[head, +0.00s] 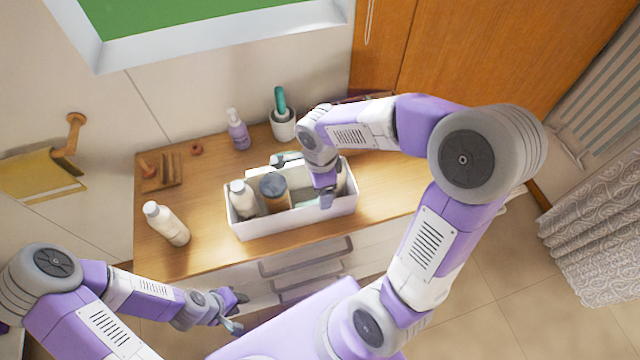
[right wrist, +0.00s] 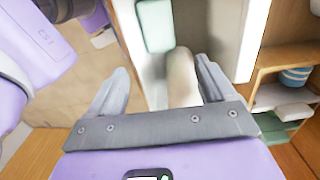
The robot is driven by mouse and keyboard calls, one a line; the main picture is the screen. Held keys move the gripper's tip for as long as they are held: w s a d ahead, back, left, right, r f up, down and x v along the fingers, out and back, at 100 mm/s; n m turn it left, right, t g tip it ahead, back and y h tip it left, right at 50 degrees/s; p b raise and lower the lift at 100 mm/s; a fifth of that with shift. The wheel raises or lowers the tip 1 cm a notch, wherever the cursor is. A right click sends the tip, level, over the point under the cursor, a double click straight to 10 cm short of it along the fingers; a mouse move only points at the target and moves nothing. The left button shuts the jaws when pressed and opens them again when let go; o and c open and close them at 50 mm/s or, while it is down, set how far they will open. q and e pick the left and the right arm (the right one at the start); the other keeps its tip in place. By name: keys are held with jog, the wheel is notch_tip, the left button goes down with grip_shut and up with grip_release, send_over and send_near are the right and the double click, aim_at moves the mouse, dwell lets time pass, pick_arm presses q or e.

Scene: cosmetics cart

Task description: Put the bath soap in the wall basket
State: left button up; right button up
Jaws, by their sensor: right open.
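A white open box (head: 300,222) stands on the wooden counter with several containers in it. I cannot tell whether it is the wall basket, and no basket clearly hangs on the wall. My right gripper (head: 324,198) points down into the box's right part. In the right wrist view it (right wrist: 162,88) is open, with a beige rounded item (right wrist: 182,78) between or just beyond its fingers. A pale green item (right wrist: 155,25) lies farther inside. I cannot tell which item is the bath soap. My left gripper (head: 238,312) is open and empty, low in front of the cabinet.
A white bottle (head: 168,224) stands left of the box. A purple bottle (head: 238,132) and a white cup (head: 283,125) with a green item stand behind it. A wooden holder (head: 162,173) is at the back left. A yellow towel (head: 35,175) hangs on the wall.

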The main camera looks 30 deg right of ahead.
notch_tip(320, 180, up, 13)
jog(key=p, duration=0.3)
jog(key=shift+r+p, duration=0.15)
jog(key=shift+p, duration=0.2)
dwell(0.4)
